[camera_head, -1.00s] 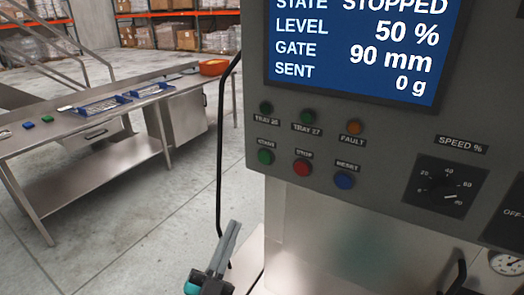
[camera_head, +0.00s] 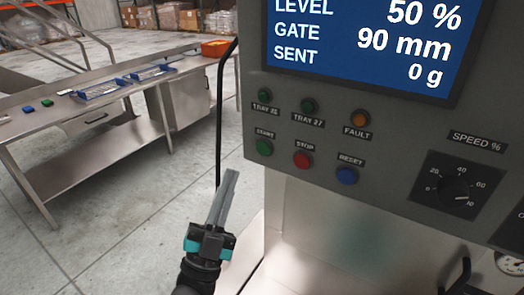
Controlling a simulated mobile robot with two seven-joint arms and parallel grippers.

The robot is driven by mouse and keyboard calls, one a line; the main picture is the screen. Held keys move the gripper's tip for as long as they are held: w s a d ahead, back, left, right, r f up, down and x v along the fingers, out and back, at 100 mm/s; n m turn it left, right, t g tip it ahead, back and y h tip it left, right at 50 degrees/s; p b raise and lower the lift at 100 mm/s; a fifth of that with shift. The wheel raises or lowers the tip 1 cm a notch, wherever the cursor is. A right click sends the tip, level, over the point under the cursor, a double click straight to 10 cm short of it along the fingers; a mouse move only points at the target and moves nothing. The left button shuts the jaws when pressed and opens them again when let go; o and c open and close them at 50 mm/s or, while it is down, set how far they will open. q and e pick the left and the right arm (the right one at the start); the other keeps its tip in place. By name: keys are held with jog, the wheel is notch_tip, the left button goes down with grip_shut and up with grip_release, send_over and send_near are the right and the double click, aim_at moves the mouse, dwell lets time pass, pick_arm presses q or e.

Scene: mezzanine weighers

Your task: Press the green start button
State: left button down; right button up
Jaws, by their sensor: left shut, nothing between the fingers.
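The green start button (camera_head: 264,147) is on the grey control panel (camera_head: 400,138), under a small START label. The red stop button (camera_head: 302,159) and the blue reset button (camera_head: 346,175) sit to its right in the same row. My left gripper (camera_head: 229,175) is below and left of the start button in the picture, with its fingers shut together and pointing up. It is empty and appears apart from the panel. My right gripper is not in view.
Tray and fault lamps (camera_head: 308,105) sit above the buttons, under a blue screen (camera_head: 370,42). A speed dial (camera_head: 455,189) is at the right. A black cable (camera_head: 220,120) hangs left of the panel. A steel table (camera_head: 90,150) with blue trays stands at the left.

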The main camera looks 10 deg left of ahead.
aim_at(260, 143)
pick_arm(q)
jog(key=w+d+b, duration=0.2)
jog(key=w, duration=0.4)
jog(key=shift+w+d, duration=0.2)
jog(key=shift+w, duration=0.05)
dwell(1.4)
dwell(0.4)
jog(key=shift+w+d+b, duration=0.15)
jog(key=shift+w+b, duration=0.25)
jog(key=shift+w+d, duration=0.1)
jog(key=shift+w, duration=0.25)
dwell(0.6)
jog(key=shift+s, duration=0.1)
dwell(0.3)
jog(key=shift+s+a, duration=0.3)
jog(key=shift+s, duration=0.4)
jog(key=shift+p, duration=0.3)
